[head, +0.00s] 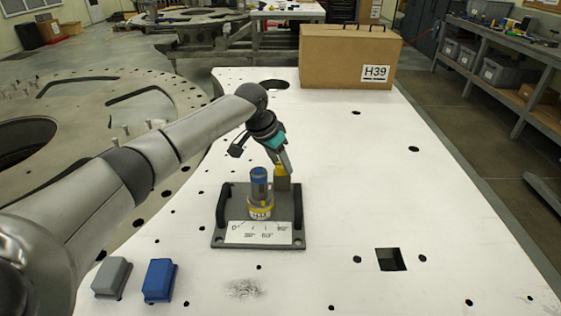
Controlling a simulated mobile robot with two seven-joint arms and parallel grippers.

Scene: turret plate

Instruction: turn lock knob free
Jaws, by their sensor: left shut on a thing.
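A dark grey turret plate (229,207) with two black handles sits on the white table. An upright cylinder with a blue top (259,182) and a silver and yellow base stands at its middle, behind a white angle scale. My left gripper (282,168) reaches down from behind, just right of the cylinder. It is shut on what looks like the lock knob (282,183), a small yellowish-brown piece standing on the plate. The fingers partly hide it, and its turn angle cannot be read. My right gripper is not in view.
A grey block (112,277) and a blue block (159,280) lie at the table's front left. A cardboard box (335,56) marked H39 stands at the back. The white table (400,190) right of the plate is clear, with a square hole (390,259).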

